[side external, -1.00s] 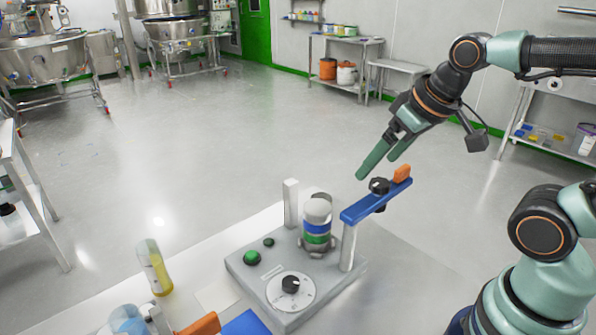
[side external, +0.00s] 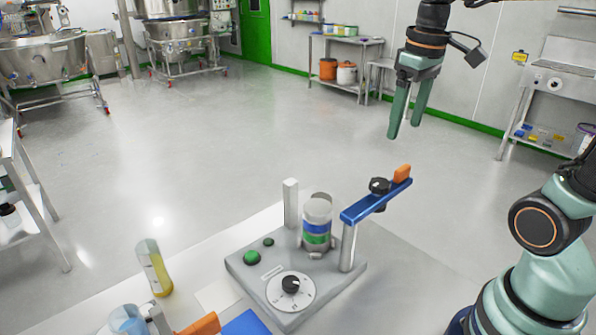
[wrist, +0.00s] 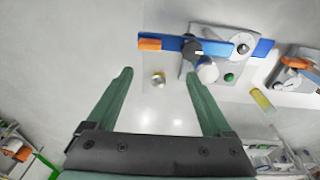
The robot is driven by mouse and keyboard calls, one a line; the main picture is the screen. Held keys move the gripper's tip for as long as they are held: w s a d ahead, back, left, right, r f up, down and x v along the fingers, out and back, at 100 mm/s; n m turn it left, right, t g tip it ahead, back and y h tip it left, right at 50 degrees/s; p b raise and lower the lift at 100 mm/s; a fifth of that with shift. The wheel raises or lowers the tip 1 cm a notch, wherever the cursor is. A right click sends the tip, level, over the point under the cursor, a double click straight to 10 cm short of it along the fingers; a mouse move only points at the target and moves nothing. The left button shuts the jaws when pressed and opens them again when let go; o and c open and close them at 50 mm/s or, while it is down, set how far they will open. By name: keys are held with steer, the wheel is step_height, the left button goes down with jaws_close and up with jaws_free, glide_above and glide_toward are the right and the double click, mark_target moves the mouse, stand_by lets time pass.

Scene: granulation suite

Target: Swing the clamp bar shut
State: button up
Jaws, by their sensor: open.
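The clamp bar (side external: 364,205) is a blue bar pivoted on a silver post. It points away from the machine, up and to the right in the side view, clear of the opposite post (side external: 290,204). A black knob (side external: 379,187) and an orange end grip (side external: 402,174) sit on it. A capped jar with blue and green bands (side external: 317,222) stands on the grey base (side external: 262,283) between the posts. My gripper (side external: 406,131) is open and empty, above and apart from the bar. In the wrist view the bar (wrist: 171,41) lies beyond the fingertips.
A dial (side external: 290,290) and a green button (side external: 252,258) are on the base's top. A yellow-labelled tube (side external: 154,267) stands to the left. A blue and orange device is partly cut off at the bottom edge. The space around the bar's orange end looks free.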

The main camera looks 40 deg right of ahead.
mark_target(403, 167)
steer(key=shift+g, duration=0.6)
steer(key=f, duration=0.3)
steer(key=d+f, duration=0.1)
steer(key=f, duration=0.3)
steer(key=d+f, duration=0.1)
steer(key=f, duration=0.3)
steer(key=shift+d, duration=0.2)
jaws_close()
